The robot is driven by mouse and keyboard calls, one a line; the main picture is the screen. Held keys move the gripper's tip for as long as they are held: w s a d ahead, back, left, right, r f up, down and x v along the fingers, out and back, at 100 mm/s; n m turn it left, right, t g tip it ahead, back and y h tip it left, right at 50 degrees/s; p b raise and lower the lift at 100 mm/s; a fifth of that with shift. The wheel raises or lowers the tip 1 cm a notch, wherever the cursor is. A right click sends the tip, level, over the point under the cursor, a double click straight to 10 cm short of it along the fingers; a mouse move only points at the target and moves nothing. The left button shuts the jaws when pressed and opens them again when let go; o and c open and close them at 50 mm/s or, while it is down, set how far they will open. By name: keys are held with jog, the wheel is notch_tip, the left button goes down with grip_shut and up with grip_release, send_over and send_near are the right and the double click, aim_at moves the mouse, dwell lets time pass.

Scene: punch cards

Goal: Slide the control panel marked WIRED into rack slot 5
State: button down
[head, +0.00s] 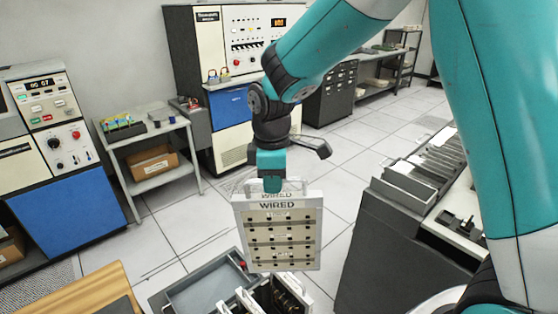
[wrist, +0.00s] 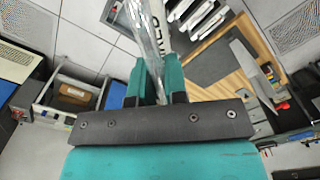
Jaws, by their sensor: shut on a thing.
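The control panel marked WIRED (head: 278,233) is a pale, upright panel with rows of small black controls. It hangs in the air from its top handle in the head view. My gripper (head: 270,186) is shut on that handle from above. In the wrist view, the fingers of my gripper (wrist: 155,82) close on the handle, and the panel's top edge (wrist: 157,30) with part of its lettering runs up the picture. The rack (head: 277,294) with several upright white-handled panels stands below, cut off by the frame's lower edge. Slot numbers cannot be read, so slot 5 cannot be told.
A grey tray (head: 205,292) lies beside the rack. A wooden tabletop (head: 78,291) is at the lower left. A dark cabinet with card trays (head: 385,225) stands close on the right. A small shelf table (head: 150,133) and console (head: 60,205) stand behind left. Tiled floor is open between.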

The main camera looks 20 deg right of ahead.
aim_at(272, 255)
jog(key=f+m+b, duration=0.1)
jog(key=f+m, duration=0.2)
jog(key=f, duration=0.3)
jog(key=w+f+m+b, duration=0.1)
jog(key=f+m+b, duration=0.1)
jog(key=f, duration=0.3)
jog(key=w+f+m+b, duration=0.1)
jog(key=f+m, duration=0.3)
jog(key=f, duration=0.2)
jog(key=shift+d+f+m+b, duration=0.2)
jog(key=shift+f+m+b, duration=0.1)
jog(key=shift+f+b, duration=2)
jog(key=shift+f, duration=0.7)
jog(key=shift+t+b, duration=0.3)
jog(key=shift+b, duration=0.15)
jog(key=shift+w+y, duration=0.2)
jog(key=shift+y, duration=0.1)
jog(key=shift+f+b, duration=1.55)
jog(key=shift+f, duration=0.65)
